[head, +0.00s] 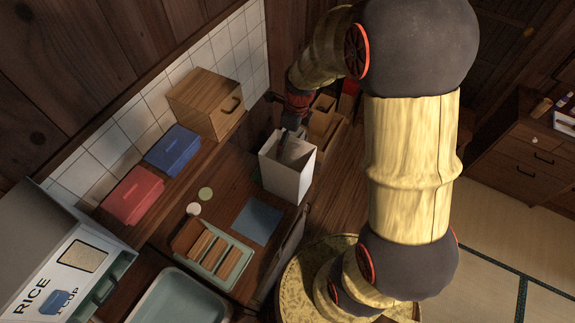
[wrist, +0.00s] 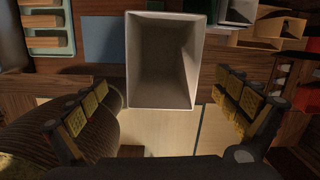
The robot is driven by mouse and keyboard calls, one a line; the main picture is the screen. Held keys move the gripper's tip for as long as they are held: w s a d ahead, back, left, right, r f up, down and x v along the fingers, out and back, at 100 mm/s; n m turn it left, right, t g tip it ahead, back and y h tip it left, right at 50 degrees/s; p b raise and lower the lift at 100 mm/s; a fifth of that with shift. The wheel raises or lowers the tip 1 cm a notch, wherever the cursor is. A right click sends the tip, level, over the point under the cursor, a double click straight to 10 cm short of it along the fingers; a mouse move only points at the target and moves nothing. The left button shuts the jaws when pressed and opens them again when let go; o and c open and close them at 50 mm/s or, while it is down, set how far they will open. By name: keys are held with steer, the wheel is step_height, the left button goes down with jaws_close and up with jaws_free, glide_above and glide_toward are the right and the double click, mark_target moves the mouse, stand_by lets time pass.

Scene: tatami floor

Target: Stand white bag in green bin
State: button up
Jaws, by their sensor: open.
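The white bag (head: 287,172) stands upright with its open top up, near the right end of the counter. In the wrist view I look down into the empty white bag (wrist: 160,60). My gripper (head: 290,143) is over the bag's mouth in the head view, partly hidden. In the wrist view my gripper (wrist: 162,84) is open, with fingers spread on either side of the bag's near part; nothing is held.
A blue-grey mat (head: 256,221) lies left of the bag. Red (head: 133,195) and blue (head: 172,150) boxes and a wooden box (head: 205,102) line the tiled wall. Small round lids (head: 206,194) lie nearby. Wooden compartments (head: 322,122) stand behind the bag. A rice dispenser (head: 70,270) is at left.

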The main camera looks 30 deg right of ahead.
mark_target(288, 170)
step_height(288, 170, down, 8)
steer(key=w+m, duration=0.1)
steer(key=shift+f, duration=0.2)
stand_by(0.3)
steer(key=shift+c, duration=0.8)
steer(key=c, duration=0.9)
steer(key=shift+w+r, duration=0.1)
